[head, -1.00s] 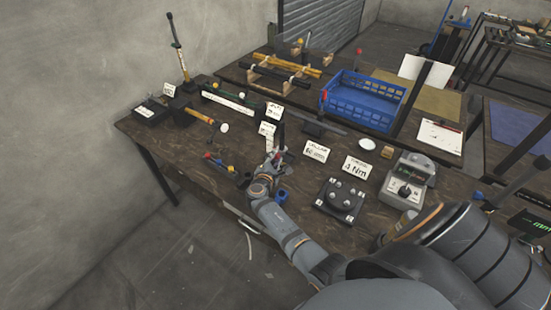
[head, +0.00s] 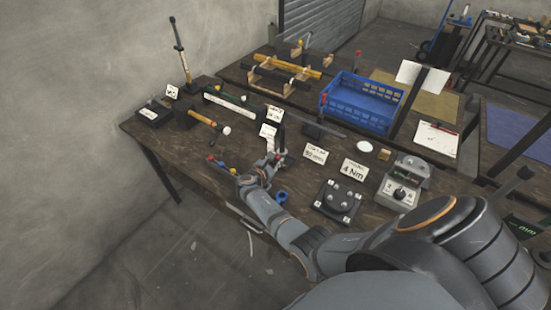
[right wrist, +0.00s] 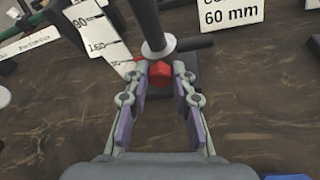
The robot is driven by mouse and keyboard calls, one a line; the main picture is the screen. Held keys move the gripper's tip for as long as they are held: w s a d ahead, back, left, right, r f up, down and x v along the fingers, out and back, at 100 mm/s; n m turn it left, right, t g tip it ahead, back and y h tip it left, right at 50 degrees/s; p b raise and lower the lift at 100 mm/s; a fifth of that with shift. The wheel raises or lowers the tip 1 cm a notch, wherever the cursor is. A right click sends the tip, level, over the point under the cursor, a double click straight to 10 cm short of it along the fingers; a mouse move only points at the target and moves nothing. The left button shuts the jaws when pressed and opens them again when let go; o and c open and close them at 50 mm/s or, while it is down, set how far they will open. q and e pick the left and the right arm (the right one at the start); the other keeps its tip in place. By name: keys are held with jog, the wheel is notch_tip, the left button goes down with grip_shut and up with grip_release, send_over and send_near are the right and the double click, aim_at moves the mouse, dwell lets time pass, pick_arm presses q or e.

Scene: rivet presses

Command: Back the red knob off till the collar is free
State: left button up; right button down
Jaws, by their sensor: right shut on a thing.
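The red knob (right wrist: 160,73) shows in the right wrist view, between the tips of my right gripper (right wrist: 160,85), whose fingers are shut on it from both sides. Just above it in that view, a pale round collar (right wrist: 159,47) sits around a dark upright post (right wrist: 147,18). I cannot tell whether the collar is loose. In the head view my right gripper (head: 266,171) is at the foot of the post stand near the table's front edge, and it hides the knob. My left gripper is not in view.
A white scale (right wrist: 100,35) stands beside the post. A blue part (head: 282,197) lies beside my right gripper. A blue crate (head: 358,103) is farther back.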

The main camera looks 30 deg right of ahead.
jog(key=shift+w+r+n+g, duration=0.1)
jog(key=shift+n+g, duration=0.4)
jog(key=shift+n, duration=0.1)
jog(key=shift+w+n+g+h+b, duration=0.1)
jog(key=shift+n+g+h+b, duration=0.3)
jog(key=shift+n+g, duration=0.4)
jog(key=n+b, duration=0.1)
jog(key=n+g+h+b, duration=0.1)
jog(key=n+b, duration=0.1)
jog(key=shift+w+f+g, duration=0.1)
jog(key=shift+f+g, duration=0.15)
jog(key=shift+g, duration=0.05)
jog(key=shift+n+g+b, duration=0.3)
jog(key=shift+n+b, duration=0.35)
jog(key=shift+n, duration=0.05)
jog(key=shift+r+h, duration=0.15)
jog(key=shift+h, duration=0.15)
jog(key=c, duration=1.4)
grip_release()
